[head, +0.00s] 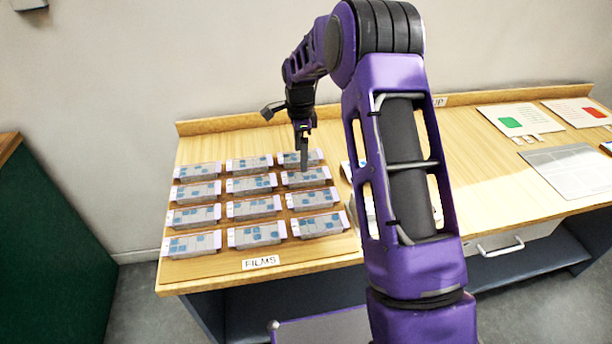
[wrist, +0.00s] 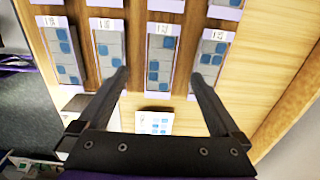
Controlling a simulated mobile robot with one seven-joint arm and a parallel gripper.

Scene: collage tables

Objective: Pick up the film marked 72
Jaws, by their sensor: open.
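Several grey films with blue squares and pale lilac ends lie in rows on the wooden table in the head view, such as one at the front middle (head: 257,235). Their marks are too small to read there, so I cannot tell which is 72. My gripper (head: 304,166) is over the back of the right column. In the wrist view, my gripper (wrist: 161,76) is open and empty. One film (wrist: 161,70) shows between its fingers, with a small label at its top that I cannot read surely. Another film (wrist: 208,63) shows by the right finger.
A "FILMS" label (head: 260,262) is at the table's (head: 320,256) front edge. A white card with blue squares (wrist: 155,122) shows between the fingers, nearer my wrist. Cards with green (head: 510,123) and red patches and a grey sheet lie at right. My arm hides the table's middle.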

